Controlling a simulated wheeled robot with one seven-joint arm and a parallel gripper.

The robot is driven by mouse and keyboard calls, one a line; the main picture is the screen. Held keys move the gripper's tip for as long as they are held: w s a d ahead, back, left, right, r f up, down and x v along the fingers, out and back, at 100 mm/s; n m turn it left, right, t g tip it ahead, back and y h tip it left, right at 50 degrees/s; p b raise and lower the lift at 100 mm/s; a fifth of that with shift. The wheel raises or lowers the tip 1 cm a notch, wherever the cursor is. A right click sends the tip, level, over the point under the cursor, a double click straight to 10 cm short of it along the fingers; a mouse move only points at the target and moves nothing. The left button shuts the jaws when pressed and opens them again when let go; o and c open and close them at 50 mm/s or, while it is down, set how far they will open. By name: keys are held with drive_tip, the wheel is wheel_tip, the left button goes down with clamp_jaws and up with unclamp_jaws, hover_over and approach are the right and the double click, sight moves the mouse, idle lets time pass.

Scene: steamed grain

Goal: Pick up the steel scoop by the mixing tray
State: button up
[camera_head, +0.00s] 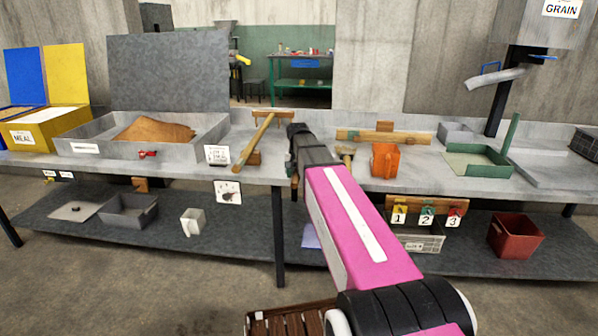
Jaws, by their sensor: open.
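The grey mixing tray (203,143) stands on the left of the long bench with a mound of brown grain (155,130) in it. My gripper (297,130) is over the bench to the right of the tray, beyond a wooden rake. My arm and wrist hide its fingertips and what lies under them. I cannot make out a steel scoop. A small wooden piece (346,152) shows just right of my arm, partly hidden, and I cannot tell what it belongs to.
The wooden rake (257,142) lies between tray and gripper. An orange scoop-like container (386,161), a wooden rack (410,137) and a green tray (490,171) stand to the right. The lower shelf holds a white jug (192,222) and a red bin (515,235).

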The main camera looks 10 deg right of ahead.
clamp_jaws()
drive_tip(key=shift+r, duration=0.1)
drive_tip(key=shift+r, duration=0.45)
drive_tip(key=r, duration=0.3)
drive_tip(key=shift+s+a+r, duration=0.2)
drive_tip(key=shift+a+r, duration=0.1)
drive_tip(key=shift+a, duration=0.1)
drive_tip(key=s+a+r, duration=0.4)
drive_tip(key=a+r, duration=0.2)
drive_tip(key=a, duration=0.4)
drive_tip(key=shift+r, duration=0.2)
drive_tip(key=c, duration=0.7)
unclamp_jaws()
clamp_jaws()
